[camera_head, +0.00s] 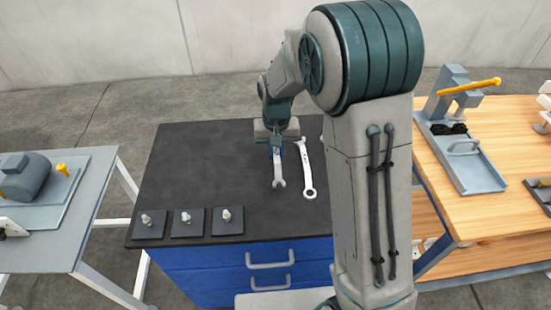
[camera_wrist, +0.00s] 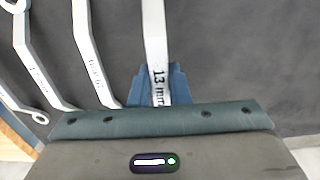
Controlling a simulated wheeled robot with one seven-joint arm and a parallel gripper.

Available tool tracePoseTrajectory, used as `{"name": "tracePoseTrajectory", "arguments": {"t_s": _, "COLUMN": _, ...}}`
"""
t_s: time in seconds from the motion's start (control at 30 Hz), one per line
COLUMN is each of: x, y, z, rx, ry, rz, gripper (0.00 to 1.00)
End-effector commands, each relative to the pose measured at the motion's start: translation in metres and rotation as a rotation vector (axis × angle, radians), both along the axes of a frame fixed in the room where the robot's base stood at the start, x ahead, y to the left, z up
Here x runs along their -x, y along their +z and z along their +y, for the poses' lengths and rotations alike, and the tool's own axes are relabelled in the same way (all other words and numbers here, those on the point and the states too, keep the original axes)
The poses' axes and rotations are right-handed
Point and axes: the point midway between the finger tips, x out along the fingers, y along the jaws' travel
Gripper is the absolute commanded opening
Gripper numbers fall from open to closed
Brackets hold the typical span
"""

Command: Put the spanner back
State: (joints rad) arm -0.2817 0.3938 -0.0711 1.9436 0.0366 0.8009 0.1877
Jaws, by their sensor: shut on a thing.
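My gripper (camera_head: 277,151) points down over the dark top of the blue cabinet. Its blue fingers (camera_wrist: 159,82) are shut on the shank of a silver spanner (camera_wrist: 155,35) marked "13 mm". In the head view the held spanner (camera_head: 278,172) has its open end toward the front of the cabinet. I cannot tell whether it touches the top or hangs just above it. A second silver spanner (camera_head: 305,172) lies to its right, ring end toward the front. The wrist view shows other spanners (camera_wrist: 88,55) (camera_wrist: 35,65) to the left; their marks are hard to read.
Three small dark plates (camera_head: 188,222) with pale knobs sit along the front left of the cabinet top (camera_head: 200,160). A grey table (camera_head: 90,200) with a motor stands at left. A wooden bench (camera_head: 500,135) with a grey fixture stands at right.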

Motion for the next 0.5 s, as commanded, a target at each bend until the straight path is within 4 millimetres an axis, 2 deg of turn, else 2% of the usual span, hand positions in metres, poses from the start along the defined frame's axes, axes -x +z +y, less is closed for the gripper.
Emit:
{"name": "tracePoseTrajectory", "arguments": {"t_s": 0.07, "x": -0.001, "y": -0.003, "z": 0.002, "rx": 0.0, "ry": 0.0, "rz": 0.001, "gripper": 0.0}}
{"name": "tracePoseTrajectory", "arguments": {"t_s": 0.3, "x": -0.001, "y": -0.036, "z": 0.002, "rx": 0.001, "ry": 0.0, "rz": 0.004, "gripper": 0.0}}
{"name": "tracePoseTrajectory", "arguments": {"t_s": 0.5, "x": -0.001, "y": -0.041, "z": 0.002, "rx": 0.0, "ry": 0.0, "rz": -0.002, "gripper": 0.0}}
